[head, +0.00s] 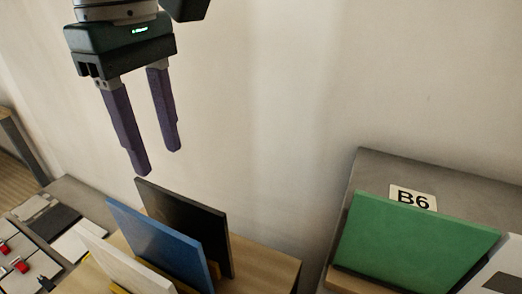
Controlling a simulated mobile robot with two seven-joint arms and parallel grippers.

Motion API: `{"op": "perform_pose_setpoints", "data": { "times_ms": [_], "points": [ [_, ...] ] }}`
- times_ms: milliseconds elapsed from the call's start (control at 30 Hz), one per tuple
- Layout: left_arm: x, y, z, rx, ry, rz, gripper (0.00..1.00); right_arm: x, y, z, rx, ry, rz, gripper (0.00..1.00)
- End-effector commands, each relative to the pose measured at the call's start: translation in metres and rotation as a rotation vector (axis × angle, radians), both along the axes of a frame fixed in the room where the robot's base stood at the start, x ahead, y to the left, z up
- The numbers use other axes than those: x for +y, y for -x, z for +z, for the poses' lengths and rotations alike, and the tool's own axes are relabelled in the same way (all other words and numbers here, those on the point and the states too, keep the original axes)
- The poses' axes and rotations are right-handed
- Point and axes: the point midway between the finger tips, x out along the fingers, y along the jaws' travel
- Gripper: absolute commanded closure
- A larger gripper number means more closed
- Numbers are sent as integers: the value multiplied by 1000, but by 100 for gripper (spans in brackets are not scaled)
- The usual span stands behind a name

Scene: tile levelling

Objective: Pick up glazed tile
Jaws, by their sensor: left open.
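My left gripper (158,161) hangs from the top left, fingers pointing down. It is open, with nothing between its fingers. Below it, a black tile (188,225), a blue tile (157,242) and a white tile (122,270) stand on edge, side by side. The fingertips are above the black and blue tiles and look apart from them. I cannot tell which of these is the glazed tile. My right gripper is not in view.
The tiles stand on a wooden surface (265,268). A grey panel (385,170) is behind the green tile. Flat grey and white pieces and small red items (20,265) lie at the lower left. A plain wall fills the back, with free space between gripper and grey panel.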

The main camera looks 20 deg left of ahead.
Motion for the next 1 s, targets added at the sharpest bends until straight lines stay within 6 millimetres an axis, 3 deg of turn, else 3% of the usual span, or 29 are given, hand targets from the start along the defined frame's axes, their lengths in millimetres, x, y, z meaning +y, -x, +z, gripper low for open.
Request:
{"op": "perform_pose_setpoints", "data": {
  "times_ms": [700, 1000],
  "points": [
    [0, -6, -92, 8, -13, 3, 55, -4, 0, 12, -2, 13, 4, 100],
    [0, -7, -97, 4, -13, 2, 56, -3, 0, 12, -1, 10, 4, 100]
  ]
}}
